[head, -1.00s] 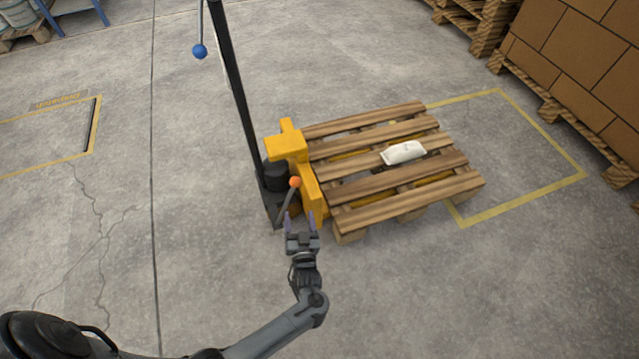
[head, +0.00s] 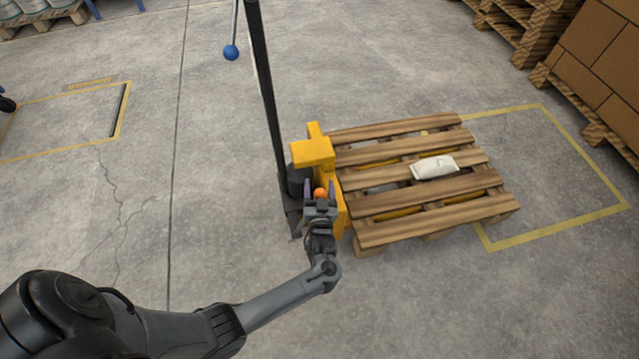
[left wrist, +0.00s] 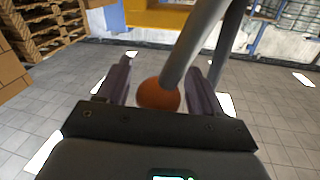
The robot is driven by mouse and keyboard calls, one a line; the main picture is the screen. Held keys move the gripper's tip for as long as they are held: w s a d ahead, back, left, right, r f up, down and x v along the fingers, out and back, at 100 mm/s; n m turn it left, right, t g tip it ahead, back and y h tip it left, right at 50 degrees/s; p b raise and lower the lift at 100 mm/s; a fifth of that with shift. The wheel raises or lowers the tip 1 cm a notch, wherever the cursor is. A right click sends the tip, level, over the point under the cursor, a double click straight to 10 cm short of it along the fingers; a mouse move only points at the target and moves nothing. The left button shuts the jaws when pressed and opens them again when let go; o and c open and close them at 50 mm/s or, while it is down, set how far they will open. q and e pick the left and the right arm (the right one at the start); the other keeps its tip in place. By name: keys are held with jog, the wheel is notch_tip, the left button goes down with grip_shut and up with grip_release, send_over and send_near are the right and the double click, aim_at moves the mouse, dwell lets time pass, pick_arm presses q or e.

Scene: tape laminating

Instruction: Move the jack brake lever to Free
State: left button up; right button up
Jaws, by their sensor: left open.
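The yellow pallet jack (head: 313,153) stands at the near-left end of a wooden pallet, with a tall black mast. The brake lever's orange knob (head: 320,193) shows at the jack's base, just beyond my left gripper (head: 320,188). In the left wrist view the orange knob (left wrist: 159,94) sits between the two fingers of the left gripper (left wrist: 158,88), which are open around it. The grey lever rod (left wrist: 192,45) runs up from the knob. In the head view most of the rod is hidden by my gripper. My right gripper is not in view.
Stacked boxes (head: 603,58) stand at the upper right. A blue ball-ended rod (head: 231,52) hangs beside the mast. The floor left of the jack is clear.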

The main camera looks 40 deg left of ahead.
pick_arm(q)
jog(key=shift+w+d, duration=0.1)
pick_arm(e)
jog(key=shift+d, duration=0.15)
pick_arm(q)
grip_shut()
dwell(0.3)
